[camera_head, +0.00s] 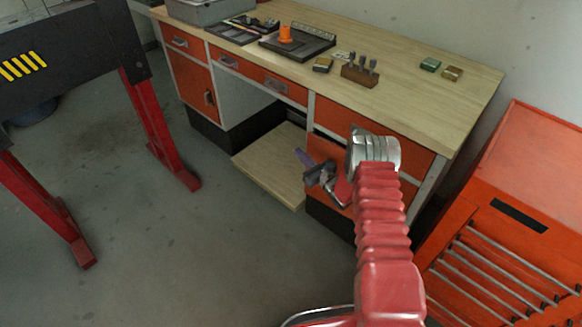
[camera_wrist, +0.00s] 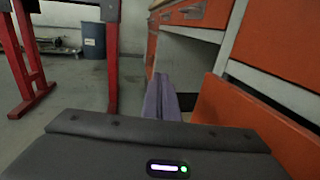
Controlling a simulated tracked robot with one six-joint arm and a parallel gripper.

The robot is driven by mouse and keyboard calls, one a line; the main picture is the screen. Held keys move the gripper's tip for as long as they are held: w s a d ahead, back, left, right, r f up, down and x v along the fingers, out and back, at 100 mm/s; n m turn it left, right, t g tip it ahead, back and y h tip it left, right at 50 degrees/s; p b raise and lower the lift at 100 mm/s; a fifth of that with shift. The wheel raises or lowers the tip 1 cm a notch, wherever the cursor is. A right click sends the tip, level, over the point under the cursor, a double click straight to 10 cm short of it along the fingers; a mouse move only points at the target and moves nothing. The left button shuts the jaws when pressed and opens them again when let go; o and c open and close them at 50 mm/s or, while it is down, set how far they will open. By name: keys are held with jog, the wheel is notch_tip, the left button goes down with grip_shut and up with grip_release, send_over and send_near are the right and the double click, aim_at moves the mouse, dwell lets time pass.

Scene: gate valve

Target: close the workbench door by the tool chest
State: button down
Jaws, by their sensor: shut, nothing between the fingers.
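The workbench (camera_head: 420,95) has a pale wood top and orange fronts. Its orange door (camera_head: 322,150) nearest the tool chest is partly hidden behind my arm. In the wrist view the door (camera_wrist: 255,120) fills the lower right, with a dark gap between its upper edge and the white frame, so it looks ajar; how far I cannot tell. My gripper (camera_head: 302,157) is shut and empty in front of the door; its purple fingers (camera_wrist: 161,97) lie just left of the door's edge. I cannot tell whether they touch it. The orange tool chest (camera_head: 520,190) stands at the right.
A low wooden shelf (camera_head: 270,165) juts out under the bench's open middle, near my gripper. A red-legged frame (camera_head: 155,125) stands at the left. Tools and small blocks lie on the benchtop. The grey floor (camera_head: 180,245) between the frame and bench is clear.

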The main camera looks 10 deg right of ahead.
jog(key=s+a, duration=0.5)
jog(key=shift+s, duration=0.1)
